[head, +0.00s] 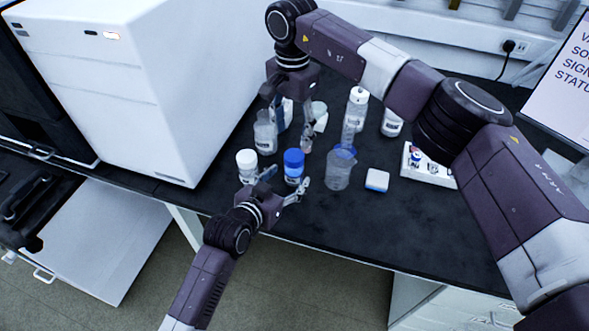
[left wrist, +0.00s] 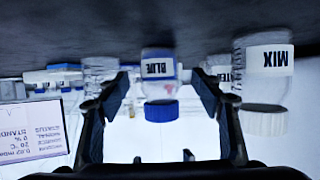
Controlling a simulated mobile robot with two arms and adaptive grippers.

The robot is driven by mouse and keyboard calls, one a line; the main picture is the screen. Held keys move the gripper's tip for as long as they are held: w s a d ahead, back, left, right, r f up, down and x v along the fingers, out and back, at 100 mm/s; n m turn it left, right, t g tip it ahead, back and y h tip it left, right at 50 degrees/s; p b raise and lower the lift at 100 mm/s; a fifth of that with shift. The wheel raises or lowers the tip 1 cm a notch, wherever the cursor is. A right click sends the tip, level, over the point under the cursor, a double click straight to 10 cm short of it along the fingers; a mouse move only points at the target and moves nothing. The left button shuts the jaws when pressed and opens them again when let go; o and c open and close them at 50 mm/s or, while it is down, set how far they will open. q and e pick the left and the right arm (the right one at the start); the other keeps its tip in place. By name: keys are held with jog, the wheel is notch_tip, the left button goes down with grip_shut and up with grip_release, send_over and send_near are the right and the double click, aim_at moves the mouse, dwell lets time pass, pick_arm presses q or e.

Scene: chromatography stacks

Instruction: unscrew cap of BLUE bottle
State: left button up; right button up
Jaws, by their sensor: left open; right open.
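My right gripper (head: 289,122) is open, pointing down above the bench behind the blue cap, and looks empty.
The white-capped MIX bottle (head: 247,160) stands close left of the BLUE bottle; it also shows in the left wrist view (left wrist: 265,75). A beaker (head: 339,170) stands to the right, then a small blue-white box (head: 377,180) and a vial rack (head: 440,177). Other bottles stand behind.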

aim_at(294, 172)
pick_arm(q)
jog(key=shift+x, duration=2.3)
jog(key=shift+f, duration=0.1)
jog(key=shift+c, duration=0.6)
grip_shut()
